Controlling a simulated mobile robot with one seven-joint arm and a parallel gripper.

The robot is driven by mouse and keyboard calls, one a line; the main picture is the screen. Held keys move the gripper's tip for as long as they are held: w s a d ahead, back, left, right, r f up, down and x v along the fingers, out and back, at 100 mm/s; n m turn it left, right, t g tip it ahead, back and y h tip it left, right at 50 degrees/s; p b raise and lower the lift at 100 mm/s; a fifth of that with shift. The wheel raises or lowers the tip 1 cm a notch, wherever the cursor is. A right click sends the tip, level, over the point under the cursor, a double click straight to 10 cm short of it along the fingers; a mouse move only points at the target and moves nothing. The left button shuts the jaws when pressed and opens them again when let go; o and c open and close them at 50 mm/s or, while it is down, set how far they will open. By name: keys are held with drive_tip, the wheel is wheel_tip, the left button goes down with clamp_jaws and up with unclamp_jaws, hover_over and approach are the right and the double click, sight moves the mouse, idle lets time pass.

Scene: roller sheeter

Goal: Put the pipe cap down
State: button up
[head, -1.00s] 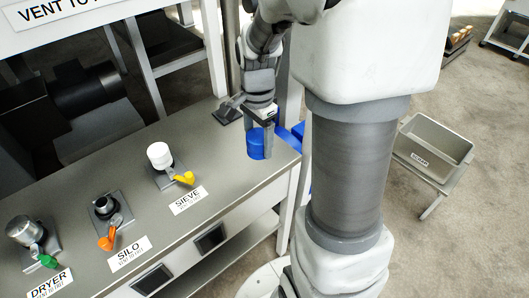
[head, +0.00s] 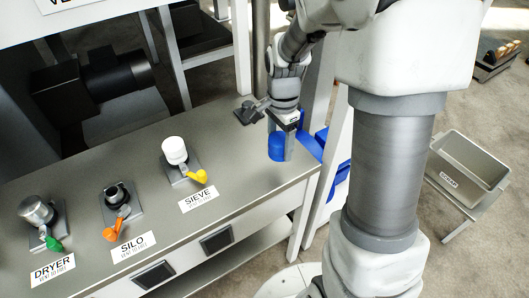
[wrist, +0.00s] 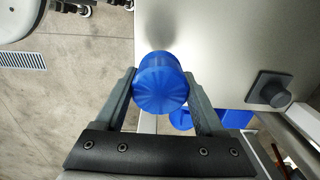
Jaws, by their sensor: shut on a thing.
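The blue pipe cap (head: 277,146) is at the right end of the grey bench top. In the wrist view the ribbed blue cap (wrist: 160,84) sits between both fingers. My gripper (head: 284,150) points down and is shut on the cap; it also shows in the wrist view (wrist: 160,76). A soft shadow lies on the bench beside the cap in the wrist view. Any gap beneath the cap cannot be told clearly.
The bench (head: 240,165) has clear room left of the cap. The SIEVE stand (head: 178,160), SILO stand (head: 120,205) and DRYER stand (head: 40,215) are further left. A small dark fitting (wrist: 270,91) is nearby. A SCRAP bin (head: 470,160) stands right.

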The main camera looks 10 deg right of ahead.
hover_over(264, 161)
wheel_tip(264, 161, down, 3)
drive_tip(key=shift+f, duration=0.1)
drive_tip(key=shift+f+b, duration=0.7)
drive_tip(key=shift+f, duration=1.25)
drive_tip(key=shift+f, duration=0.1)
drive_tip(key=shift+f, duration=0.15)
drive_tip(key=o, duration=1.4)
drive_tip(key=shift+c, duration=0.2)
